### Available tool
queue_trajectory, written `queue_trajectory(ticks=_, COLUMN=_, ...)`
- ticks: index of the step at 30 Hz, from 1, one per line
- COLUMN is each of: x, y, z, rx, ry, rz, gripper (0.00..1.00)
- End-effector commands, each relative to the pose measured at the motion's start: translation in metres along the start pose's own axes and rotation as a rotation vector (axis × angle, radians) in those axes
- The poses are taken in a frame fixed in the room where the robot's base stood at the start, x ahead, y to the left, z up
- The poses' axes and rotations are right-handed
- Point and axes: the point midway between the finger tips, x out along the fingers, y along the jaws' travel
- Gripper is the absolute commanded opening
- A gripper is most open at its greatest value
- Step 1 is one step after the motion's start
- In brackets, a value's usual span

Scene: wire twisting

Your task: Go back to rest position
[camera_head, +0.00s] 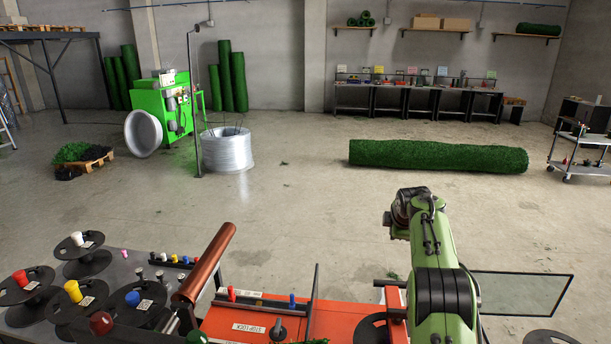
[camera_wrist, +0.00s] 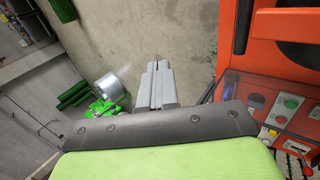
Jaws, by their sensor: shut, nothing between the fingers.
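My gripper (camera_wrist: 156,84) shows in the wrist view, with its grey fingers together and nothing between them. It is over open floor, to the left of the orange machine (camera_wrist: 285,40) and its panel of buttons (camera_wrist: 285,105). In the head view my green arm stands at the right of the orange machine (camera_head: 262,322). My gripper cannot be made out in the head view.
Black spools (camera_head: 88,262) with coloured caps crowd the lower left beside a copper-coloured roller (camera_head: 207,262). A framed clear panel (camera_head: 522,292) lies right of my arm. A green turf roll (camera_head: 437,156) lies on the floor beyond. The middle floor is clear.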

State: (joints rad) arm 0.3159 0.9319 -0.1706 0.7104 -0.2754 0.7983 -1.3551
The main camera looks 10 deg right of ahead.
Motion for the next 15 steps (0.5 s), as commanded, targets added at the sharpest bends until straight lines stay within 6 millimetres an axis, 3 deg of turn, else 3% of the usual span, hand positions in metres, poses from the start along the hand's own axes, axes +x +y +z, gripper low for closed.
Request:
queue_trajectory(ticks=4, x=-0.067, y=0.002, z=-0.021, rx=0.173, ry=0.023, rz=-0.009, gripper=0.00)
queue_trajectory(ticks=8, x=-0.134, y=-0.019, z=-0.042, rx=0.371, ry=0.046, rz=-0.043, gripper=0.00)
queue_trajectory(ticks=11, x=-0.183, y=-0.044, z=-0.057, rx=0.514, ry=0.060, rz=-0.073, gripper=0.00)
queue_trajectory(ticks=15, x=-0.245, y=-0.095, z=-0.072, rx=0.700, ry=0.071, rz=-0.119, gripper=0.00)
